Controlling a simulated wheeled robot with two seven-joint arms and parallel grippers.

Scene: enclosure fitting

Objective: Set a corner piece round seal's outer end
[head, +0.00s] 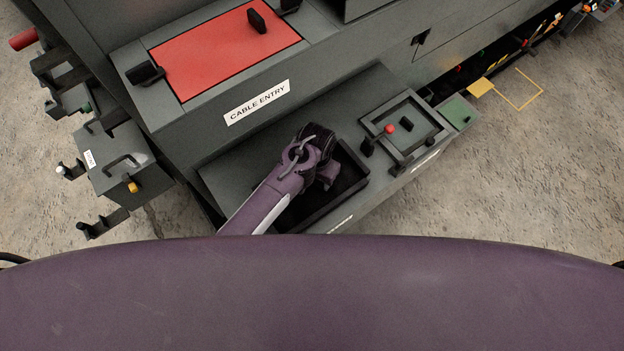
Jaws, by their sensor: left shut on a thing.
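My left gripper (328,172), on a purple arm coming up from the lower left, is over a black open-topped tray (350,178) on a grey ledge. Its fingers point down and are mostly hidden by the wrist. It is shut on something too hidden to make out. I cannot pick out a corner piece or the seal with certainty. A red panel (225,50) with black clamps sits in the grey enclosure above a "CABLE ENTRY" label (257,102). My right gripper is not in view.
Right of the tray is a grey framed fixture (405,122) with a red knob (390,128). A green pad (456,112) stands beyond it. At the left, a grey box (125,160) with handles sticks out.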

